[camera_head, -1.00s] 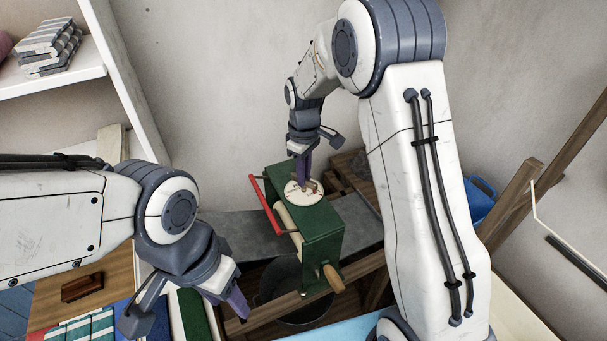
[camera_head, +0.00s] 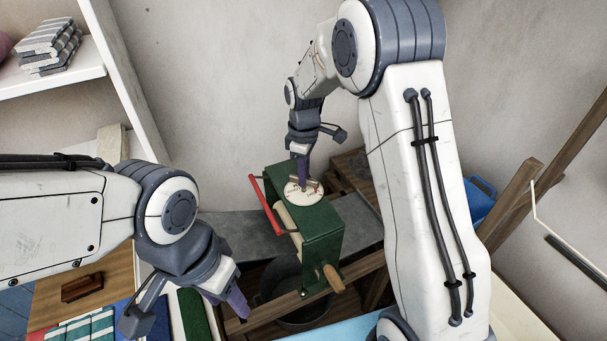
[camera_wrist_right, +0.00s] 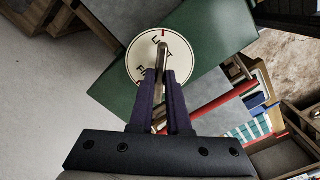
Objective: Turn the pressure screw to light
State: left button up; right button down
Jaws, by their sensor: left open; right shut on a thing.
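A green mangle (camera_head: 322,230) stands on a grey ledge, with a round cream dial (camera_head: 291,191) on its top. The pressure screw's bar (camera_wrist_right: 161,58) crosses the dial in the right wrist view. My right gripper (camera_head: 304,187) comes down from above and is shut on this bar. The dial also shows in the right wrist view (camera_wrist_right: 136,62), with dark letters partly hidden by the bar and fingers, and a red mark near its top edge. Which word the bar points to, I cannot tell. My left gripper (camera_head: 187,314) is open and empty at lower left, apart from the mangle.
A red bar (camera_head: 262,205) runs along the mangle's left side, beside a pale roller. A wooden crank handle (camera_head: 333,278) sticks out in front. A dark round tub (camera_head: 290,300) is below. Folded striped cloths (camera_head: 82,328) lie at lower left. A blue bucket (camera_head: 480,197) stands at right.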

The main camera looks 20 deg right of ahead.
jog(key=c, duration=0.9)
grip_release()
notch_tip(320, 180, up, 11)
jog(key=b, duration=0.2)
jog(key=shift+f+b, duration=0.2)
jog(key=shift+b, duration=0.1)
jog(key=s+a+f+m+b, duration=0.25)
jog(key=s+a, duration=0.75)
jog(key=s, duration=0.5)
jog(key=shift+m+y, duration=0.5)
jog(key=shift+m, duration=0.25)
jog(key=s+f, duration=0.2)
jog(key=s, duration=0.3)
jog(key=s+f+b, duration=0.1)
jog(key=s+f, duration=0.1)
jog(key=s, duration=0.3)
jog(key=s+f+b, duration=0.1)
jog(key=s+f, duration=0.2)
jog(key=s, duration=0.2)
jog(key=shift+s+a, duration=0.25)
jog(key=shift+s, duration=0.1)
